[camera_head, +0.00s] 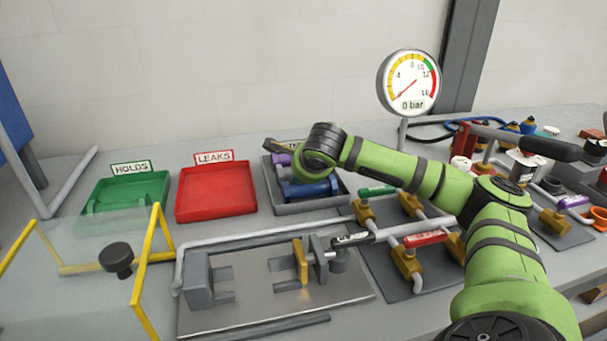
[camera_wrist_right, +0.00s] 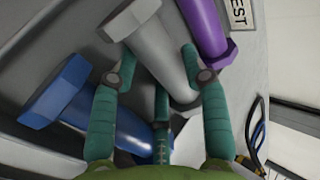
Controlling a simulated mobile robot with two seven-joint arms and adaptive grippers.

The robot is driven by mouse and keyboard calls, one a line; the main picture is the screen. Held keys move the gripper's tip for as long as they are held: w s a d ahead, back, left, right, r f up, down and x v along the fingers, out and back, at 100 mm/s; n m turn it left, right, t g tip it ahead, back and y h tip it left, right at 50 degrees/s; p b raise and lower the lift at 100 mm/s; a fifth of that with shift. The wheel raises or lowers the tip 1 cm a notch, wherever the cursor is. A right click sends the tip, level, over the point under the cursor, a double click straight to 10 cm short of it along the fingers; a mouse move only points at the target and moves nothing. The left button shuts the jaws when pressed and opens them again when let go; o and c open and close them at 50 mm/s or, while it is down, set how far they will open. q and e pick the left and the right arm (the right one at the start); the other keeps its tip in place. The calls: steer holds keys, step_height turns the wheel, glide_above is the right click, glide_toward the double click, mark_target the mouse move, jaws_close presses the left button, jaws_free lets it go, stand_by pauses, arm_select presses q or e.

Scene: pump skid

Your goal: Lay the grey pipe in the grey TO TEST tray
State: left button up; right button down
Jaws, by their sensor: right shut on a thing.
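The grey pipe (camera_wrist_right: 152,42) has a hex-like end and lies between the fingers of my right gripper (camera_wrist_right: 158,62) in the right wrist view. The gripper is shut on it. The pipe is over or in the grey TO TEST tray (camera_head: 312,208), between a blue pipe (camera_wrist_right: 72,92) and a purple pipe (camera_wrist_right: 205,28). I cannot tell whether it touches the tray floor. My left gripper is not in view.
Left of the tray are a red LEAKS tray (camera_head: 217,208) and a green HOLDS tray (camera_head: 128,180). In front are a metal test fixture (camera_head: 255,303) and a valve manifold (camera_head: 405,262). A pressure gauge (camera_head: 410,84) reads about 0 bar. A clear yellow-framed guard (camera_head: 150,270) stands front left.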

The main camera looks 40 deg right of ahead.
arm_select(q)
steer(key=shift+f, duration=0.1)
arm_select(e)
steer(key=c, duration=0.6)
jaws_free()
steer(key=shift+o, duration=0.2)
steer(key=shift+s+a, duration=0.1)
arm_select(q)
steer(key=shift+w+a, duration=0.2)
arm_select(e)
steer(key=v, duration=0.8)
steer(key=shift+r, duration=0.1)
